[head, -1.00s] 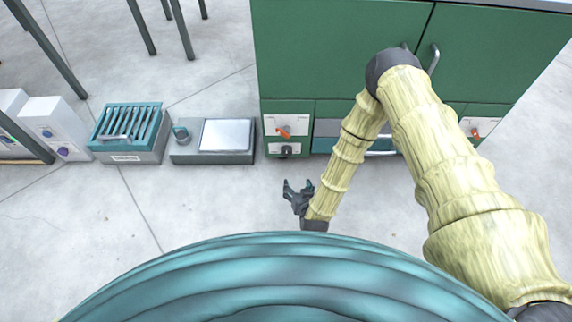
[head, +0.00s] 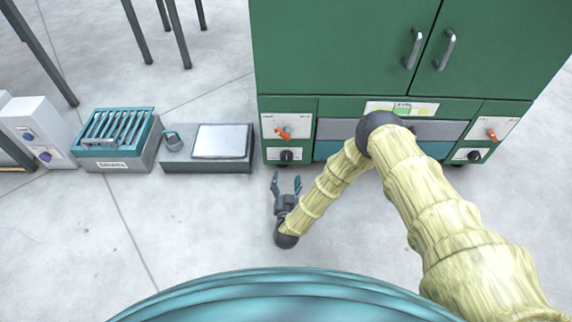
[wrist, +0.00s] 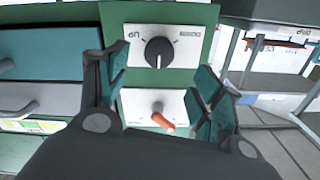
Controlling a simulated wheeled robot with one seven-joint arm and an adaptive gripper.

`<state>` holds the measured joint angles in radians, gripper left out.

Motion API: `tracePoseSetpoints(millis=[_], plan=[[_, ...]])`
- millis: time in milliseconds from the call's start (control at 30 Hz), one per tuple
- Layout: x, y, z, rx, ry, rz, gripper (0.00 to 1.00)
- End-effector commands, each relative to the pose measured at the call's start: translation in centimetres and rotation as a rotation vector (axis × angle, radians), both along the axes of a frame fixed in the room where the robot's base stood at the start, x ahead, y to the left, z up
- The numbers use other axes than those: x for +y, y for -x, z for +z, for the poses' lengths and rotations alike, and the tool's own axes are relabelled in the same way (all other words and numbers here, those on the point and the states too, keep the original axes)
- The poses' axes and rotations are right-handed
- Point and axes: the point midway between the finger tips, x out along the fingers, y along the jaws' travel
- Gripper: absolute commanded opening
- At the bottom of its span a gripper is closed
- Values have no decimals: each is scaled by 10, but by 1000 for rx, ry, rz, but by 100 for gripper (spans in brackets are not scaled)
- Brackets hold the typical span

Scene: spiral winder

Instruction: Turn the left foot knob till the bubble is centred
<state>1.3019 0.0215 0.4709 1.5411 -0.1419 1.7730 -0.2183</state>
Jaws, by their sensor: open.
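The left foot knob (head: 287,156) is a black round knob on a white plate low on the green cabinet's left leg panel. In the wrist view the knob (wrist: 159,52) is upside down, its plate lettered UP and DOWN, with a white pointer mark. My gripper (head: 286,179) is open and empty, in front of and below the knob, fingers pointing at it. In the wrist view the knob shows between the spread fingers, apart from them. A pale strip with green and yellow patches (head: 402,108) sits on the cabinet front; any bubble is too small to tell.
An orange lever (head: 283,133) sits just above the knob. A matching right panel has another orange lever (head: 492,135) and black knob (head: 474,155). A flat-topped grey box (head: 206,167) and a slotted teal crate (head: 112,165) stand left. Floor before the cabinet is clear.

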Motion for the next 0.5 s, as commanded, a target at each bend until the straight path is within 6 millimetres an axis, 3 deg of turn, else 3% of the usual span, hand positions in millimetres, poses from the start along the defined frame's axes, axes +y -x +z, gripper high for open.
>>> tracePoseSetpoints(millis=[500], plan=[[-1, -78, -2, 0, 0, 1, 66]])
